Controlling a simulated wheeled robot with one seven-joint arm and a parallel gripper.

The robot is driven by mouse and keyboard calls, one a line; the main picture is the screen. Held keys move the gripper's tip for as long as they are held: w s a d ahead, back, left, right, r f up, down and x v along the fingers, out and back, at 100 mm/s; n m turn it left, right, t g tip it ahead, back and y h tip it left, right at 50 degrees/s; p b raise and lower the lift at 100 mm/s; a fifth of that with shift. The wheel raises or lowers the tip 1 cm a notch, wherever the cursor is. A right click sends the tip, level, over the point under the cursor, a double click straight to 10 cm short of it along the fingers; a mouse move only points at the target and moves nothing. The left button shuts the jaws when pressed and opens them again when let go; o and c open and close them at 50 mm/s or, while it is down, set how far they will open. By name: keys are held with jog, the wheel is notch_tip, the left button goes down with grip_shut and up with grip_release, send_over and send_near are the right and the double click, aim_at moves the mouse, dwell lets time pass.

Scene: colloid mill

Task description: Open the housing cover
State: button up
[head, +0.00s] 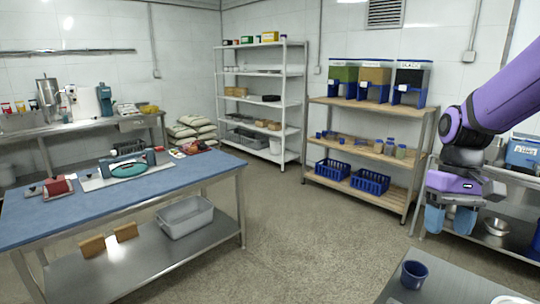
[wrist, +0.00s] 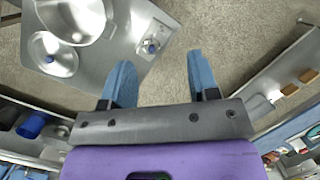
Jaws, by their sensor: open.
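A teal machine (head: 128,165) with a rounded body lies on a pale base on the blue-topped bench at the left. A small red device (head: 57,187) sits to its left on the same bench. A steel machine with an upright cylinder (head: 47,92) stands on the back-left counter. I cannot tell which part is the housing cover. My gripper (head: 448,219) hangs at the right, far from these machines, with its blue fingers pointing down. In the wrist view my gripper (wrist: 161,80) is open and empty, with grey floor between the fingers.
The blue-topped bench (head: 100,205) has a grey bin (head: 185,216) on its lower shelf. A wooden-shelved rack (head: 372,157) holds blue baskets.

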jog(key=s+a+r+t+h, duration=0.1)
jog(key=s+a+r+t, duration=0.2)
jog(key=s+r+t, duration=0.5)
jog(key=shift+s+r, duration=0.8)
jog(key=shift+s, duration=1.6)
jog(key=shift+a, duration=0.1)
